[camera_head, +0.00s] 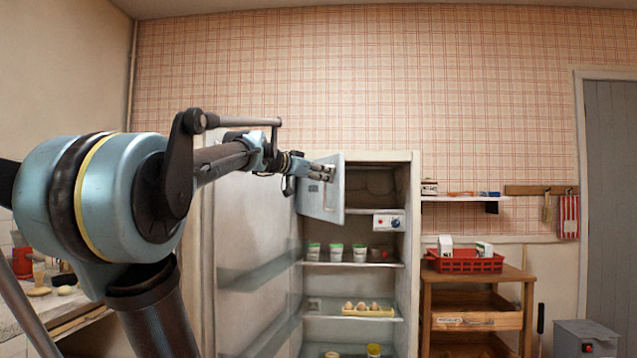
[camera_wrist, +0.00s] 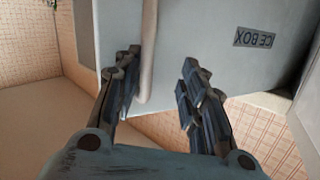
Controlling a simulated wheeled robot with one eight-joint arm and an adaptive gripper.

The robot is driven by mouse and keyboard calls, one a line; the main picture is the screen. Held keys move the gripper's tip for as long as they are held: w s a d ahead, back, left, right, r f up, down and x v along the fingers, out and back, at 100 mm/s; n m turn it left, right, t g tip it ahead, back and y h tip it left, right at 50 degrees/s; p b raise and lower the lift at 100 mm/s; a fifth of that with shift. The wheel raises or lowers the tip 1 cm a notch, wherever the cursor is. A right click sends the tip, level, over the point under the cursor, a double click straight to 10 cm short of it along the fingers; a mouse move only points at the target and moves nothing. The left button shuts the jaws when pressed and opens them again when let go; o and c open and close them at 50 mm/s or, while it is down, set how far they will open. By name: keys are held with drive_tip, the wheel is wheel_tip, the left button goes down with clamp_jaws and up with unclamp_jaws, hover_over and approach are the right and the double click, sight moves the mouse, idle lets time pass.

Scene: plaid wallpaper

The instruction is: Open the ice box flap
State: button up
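The ice box flap (camera_head: 318,203) is a pale grey panel at the top of the open fridge. It stands swung out at an angle, and the dark ice box interior (camera_head: 372,185) shows to its right. My gripper (camera_head: 328,172) is at the upper part of the flap. In the wrist view the flap (camera_wrist: 215,50) carries an upside-down "ICE BOX" label (camera_wrist: 255,38). My gripper (camera_wrist: 158,88) has its fingers spread apart there. A pale strip (camera_wrist: 147,50) on the flap runs between them, close to the left finger; contact cannot be told.
The fridge door (camera_head: 250,220) stands wide open at left with shelves on it. White-and-green tubs (camera_head: 336,252) and an egg tray (camera_head: 368,311) sit on fridge shelves. A control box (camera_head: 389,222) is right of the flap. A wooden cart (camera_head: 475,276) with a red basket (camera_head: 465,262) stands at right.

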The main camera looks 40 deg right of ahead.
sight(331, 157)
drive_tip(key=shift+o, duration=0.5)
drive_tip(key=shift+n+h, duration=0.8)
drive_tip(key=shift+n, duration=0.1)
drive_tip(key=r, duration=0.5)
drive_tip(key=shift+w+d+r, duration=0.15)
drive_tip(key=shift+d+r, duration=0.05)
drive_tip(key=shift+r, duration=0.15)
drive_tip(key=f, duration=0.1)
drive_tip(key=s+f+m+y, duration=0.1)
drive_tip(key=f, duration=0.1)
drive_tip(key=f+m, duration=0.1)
drive_tip(key=shift+s+a+f+y, duration=0.15)
drive_tip(key=shift+s+a+y, duration=0.15)
drive_tip(key=shift+s+y, duration=0.1)
drive_tip(key=shift+c, duration=0.8)
drive_tip(key=w+a, duration=0.4)
drive_tip(key=a, duration=0.5)
drive_tip(key=w+a, duration=0.4)
drive_tip(key=a, duration=0.5)
drive_tip(key=shift+w+a, duration=0.15)
drive_tip(key=shift+w, duration=0.15)
